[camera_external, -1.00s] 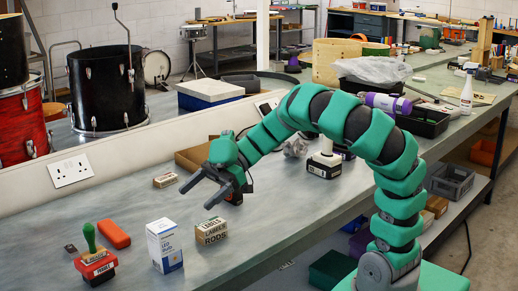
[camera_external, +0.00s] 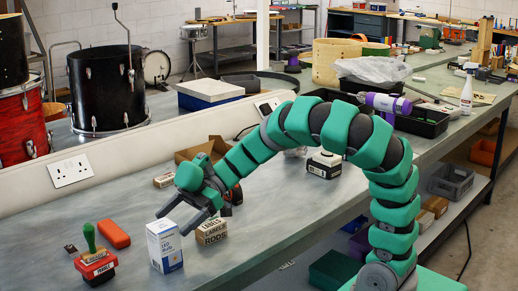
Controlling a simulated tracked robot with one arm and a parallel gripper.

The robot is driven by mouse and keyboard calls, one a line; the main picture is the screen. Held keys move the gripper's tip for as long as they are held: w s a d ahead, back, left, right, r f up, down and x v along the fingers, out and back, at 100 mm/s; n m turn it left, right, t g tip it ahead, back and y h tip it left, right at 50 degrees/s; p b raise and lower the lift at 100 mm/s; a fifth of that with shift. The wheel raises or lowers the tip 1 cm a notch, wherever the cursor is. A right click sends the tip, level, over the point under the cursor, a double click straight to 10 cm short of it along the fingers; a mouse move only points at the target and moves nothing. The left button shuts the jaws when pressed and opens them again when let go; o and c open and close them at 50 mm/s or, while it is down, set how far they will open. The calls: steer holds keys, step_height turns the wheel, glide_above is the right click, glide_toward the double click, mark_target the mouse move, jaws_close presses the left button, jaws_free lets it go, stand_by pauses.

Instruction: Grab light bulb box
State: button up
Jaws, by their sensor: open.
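The light bulb box (camera_external: 164,248) is a small upright white and blue carton near the front of the bench. My gripper (camera_external: 172,222) is open, its fingers pointing down and left at the top of this box. One finger is near the box's upper left edge and the other near its upper right. I cannot tell whether either finger touches it. The box stands on the bench top.
A "Labels Rods" box (camera_external: 211,230) stands close to the right, just under my gripper. A red stamp with a green handle (camera_external: 95,262) and an orange block (camera_external: 114,234) are to the left. A small carton (camera_external: 164,180) lies behind.

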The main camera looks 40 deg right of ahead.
mark_target(152, 241)
steer(key=b+x, duration=0.2)
steer(key=x, duration=0.2)
steer(key=shift+s+f, duration=0.1)
steer(key=shift+a+f, duration=0.15)
steer(key=shift+a, duration=0.45)
steer(key=shift+c, duration=0.3)
steer(key=c, duration=1)
